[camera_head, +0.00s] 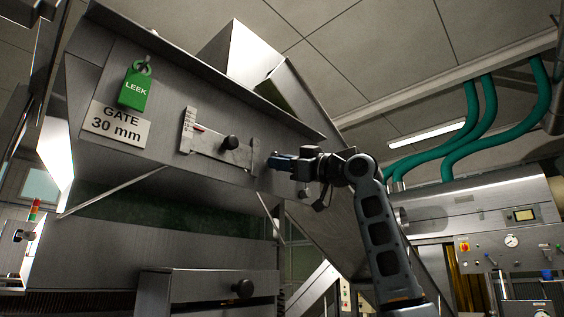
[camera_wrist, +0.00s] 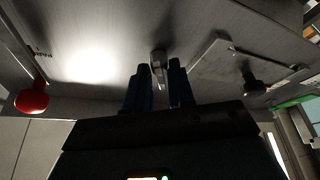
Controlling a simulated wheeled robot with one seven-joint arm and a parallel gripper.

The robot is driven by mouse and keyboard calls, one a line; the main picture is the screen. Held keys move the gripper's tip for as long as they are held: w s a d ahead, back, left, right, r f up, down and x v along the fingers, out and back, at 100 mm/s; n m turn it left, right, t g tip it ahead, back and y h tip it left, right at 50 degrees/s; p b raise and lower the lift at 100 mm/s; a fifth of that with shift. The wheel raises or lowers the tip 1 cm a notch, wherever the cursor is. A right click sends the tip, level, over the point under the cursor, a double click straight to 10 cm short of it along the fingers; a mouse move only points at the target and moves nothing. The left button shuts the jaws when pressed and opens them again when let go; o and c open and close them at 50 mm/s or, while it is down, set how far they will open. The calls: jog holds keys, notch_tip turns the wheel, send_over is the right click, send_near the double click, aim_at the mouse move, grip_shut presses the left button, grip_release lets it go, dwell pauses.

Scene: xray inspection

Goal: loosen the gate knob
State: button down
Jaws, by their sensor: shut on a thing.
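My gripper (camera_head: 275,161) is at the sloped steel hopper wall, to the right of the gate slide plate (camera_head: 207,148). In the wrist view its two blue fingers (camera_wrist: 158,88) stand either side of a small grey metal knob (camera_wrist: 158,60) on the wall and are shut on it. The fingers hide this knob in the head view. The gate plate carries a round black knob (camera_head: 230,143), apart from my gripper; it also shows right of the fingers in the wrist view (camera_wrist: 254,85). A scale (camera_head: 188,127) stands at the plate's left end.
A green LEEK tag (camera_head: 133,90) hangs above a "GATE 30 mm" sign (camera_head: 116,127) on the left. A red ball knob (camera_wrist: 32,98) is left of my fingers in the wrist view. Green hoses (camera_head: 470,125) run at right.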

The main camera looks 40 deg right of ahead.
jog(key=shift+f, duration=0.1)
dwell(0.3)
jog(key=c, duration=1.2)
grip_release()
jog(key=shift+c, duration=0.2)
jog(key=b+v, duration=0.2)
jog(key=v, duration=0.5)
jog(key=shift+s+b, duration=0.3)
jog(key=shift+s, duration=0.05)
jog(key=shift+d, duration=0.1)
